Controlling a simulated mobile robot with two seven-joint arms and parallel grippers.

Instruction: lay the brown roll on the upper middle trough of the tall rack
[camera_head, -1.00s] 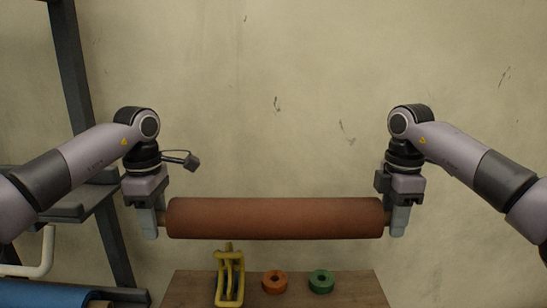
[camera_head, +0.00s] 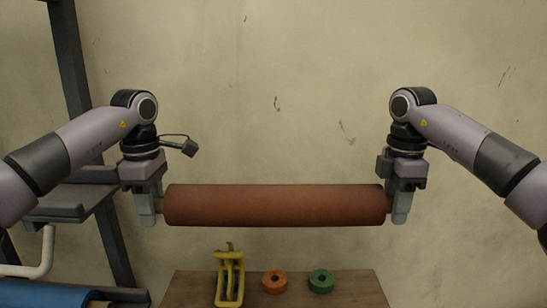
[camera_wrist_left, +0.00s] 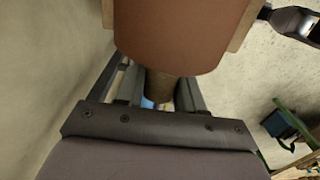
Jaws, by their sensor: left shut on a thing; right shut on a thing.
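The brown roll (camera_head: 274,205) hangs level in the air between my two grippers in the head view, above the wooden table. My left gripper (camera_head: 151,213) is shut on the roll's left core end. My right gripper (camera_head: 397,211) is shut on its right end. In the left wrist view the brown roll (camera_wrist_left: 180,30) fills the upper middle, with its core (camera_wrist_left: 160,86) between the fingers. The tall rack (camera_head: 78,199) stands at the left edge, partly hidden behind my left arm; its upper middle trough cannot be made out for certain.
On the wooden table (camera_head: 355,290) below the roll are a yellow stand-like tool (camera_head: 229,278), an orange ring (camera_head: 275,281) and a green ring (camera_head: 321,280). A blue roll (camera_head: 40,293) lies low at the left. The wall behind is bare.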

